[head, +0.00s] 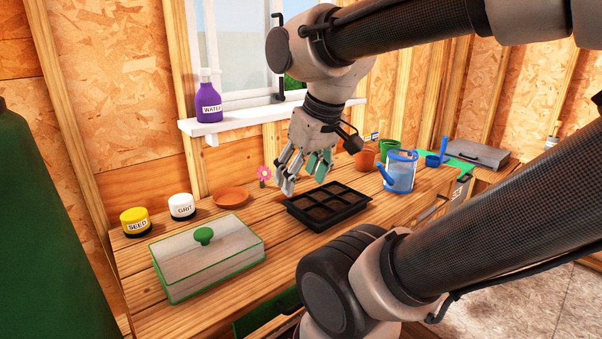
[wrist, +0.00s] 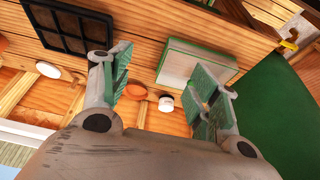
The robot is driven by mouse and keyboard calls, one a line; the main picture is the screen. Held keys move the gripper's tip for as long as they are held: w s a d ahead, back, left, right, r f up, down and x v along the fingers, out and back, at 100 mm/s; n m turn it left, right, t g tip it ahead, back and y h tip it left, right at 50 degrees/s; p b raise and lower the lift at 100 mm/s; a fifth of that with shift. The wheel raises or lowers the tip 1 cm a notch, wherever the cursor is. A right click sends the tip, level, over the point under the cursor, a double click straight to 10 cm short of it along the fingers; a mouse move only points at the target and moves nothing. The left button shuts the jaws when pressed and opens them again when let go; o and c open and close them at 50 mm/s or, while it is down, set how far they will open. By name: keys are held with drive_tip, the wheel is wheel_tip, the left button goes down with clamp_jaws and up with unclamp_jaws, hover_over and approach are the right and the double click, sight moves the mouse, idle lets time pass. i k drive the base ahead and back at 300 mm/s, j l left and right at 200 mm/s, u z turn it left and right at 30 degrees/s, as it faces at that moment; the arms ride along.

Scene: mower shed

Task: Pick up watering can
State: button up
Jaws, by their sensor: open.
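The watering can (head: 401,176) is a translucent blue vessel with a blue spout leaning out to its left. It stands upright on the wooden bench, right of the black seed tray, in the head view. It does not show in the wrist view. My gripper (head: 304,182) hangs over the bench behind the seed tray, left of the can and apart from it. Its green-padded fingers are spread and empty, as the wrist view (wrist: 161,82) also shows.
The black seed tray (head: 321,227) lies between my gripper and the bench front. A clear lidded box (head: 207,272), seed and grit pots (head: 181,207) and a terracotta saucer (head: 231,197) stand left. Terracotta and green pots (head: 390,147) stand close behind the can. A blue scoop (head: 440,153) is right.

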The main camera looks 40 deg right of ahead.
sight(399, 174)
drive_tip(key=z, duration=1.7)
